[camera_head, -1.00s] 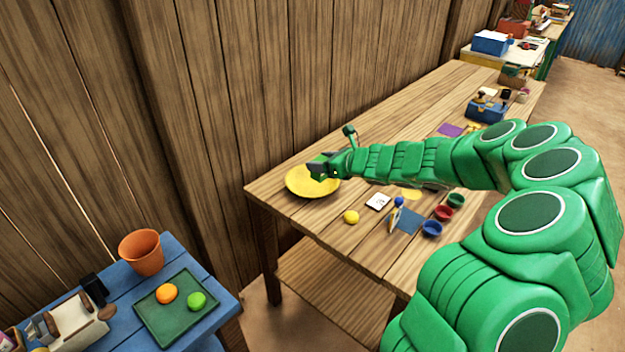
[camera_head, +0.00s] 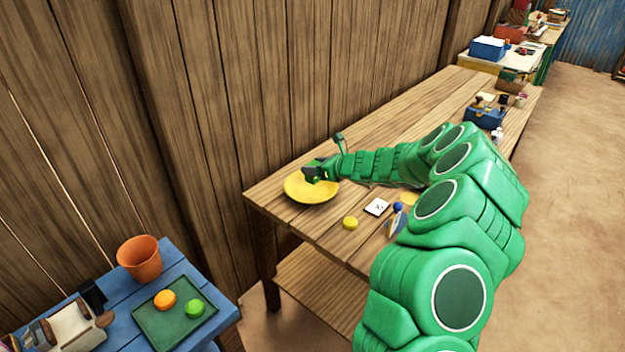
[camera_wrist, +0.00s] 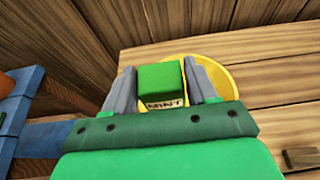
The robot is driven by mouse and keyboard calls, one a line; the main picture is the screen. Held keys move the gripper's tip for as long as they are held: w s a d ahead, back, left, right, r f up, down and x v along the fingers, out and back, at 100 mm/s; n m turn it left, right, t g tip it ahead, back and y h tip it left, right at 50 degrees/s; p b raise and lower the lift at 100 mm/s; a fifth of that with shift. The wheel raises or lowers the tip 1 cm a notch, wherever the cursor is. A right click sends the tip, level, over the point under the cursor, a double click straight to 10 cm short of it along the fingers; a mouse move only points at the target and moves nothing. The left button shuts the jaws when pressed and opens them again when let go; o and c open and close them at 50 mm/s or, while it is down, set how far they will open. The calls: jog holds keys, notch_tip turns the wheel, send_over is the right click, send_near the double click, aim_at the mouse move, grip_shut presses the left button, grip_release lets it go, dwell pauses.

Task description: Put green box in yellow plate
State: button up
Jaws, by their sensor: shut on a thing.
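The green box (camera_wrist: 160,82) is between my gripper's two grey fingers (camera_wrist: 163,88) in the wrist view, with a label reading "MINT" on its near side. My gripper is shut on it. The yellow plate (camera_head: 300,195) lies at the near left end of the long wooden table; it also shows behind the box in the wrist view (camera_wrist: 222,75). In the head view my gripper (camera_head: 308,174) is over the far part of the plate. The box is hard to make out there, and I cannot tell whether it touches the plate.
A yellow ball-like thing (camera_head: 350,223), a white card (camera_head: 377,206) and a small blue ball (camera_head: 398,206) lie right of the plate. A plank wall (camera_head: 250,90) stands close behind. A blue table (camera_head: 130,320) with an orange pot (camera_head: 140,257) and a green tray (camera_head: 176,330) is at lower left.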

jog(key=shift+w+a+f, duration=0.1)
jog(key=shift+w+f, duration=1.2)
jog(key=shift+f, duration=0.2)
jog(key=shift+w+a+f, duration=0.1)
jog(key=shift+w+f, duration=1.2)
jog(key=shift+f, duration=1.75)
jog(key=shift+f, duration=0.1)
jog(key=o, duration=1.1)
jog(key=shift+c, duration=0.2)
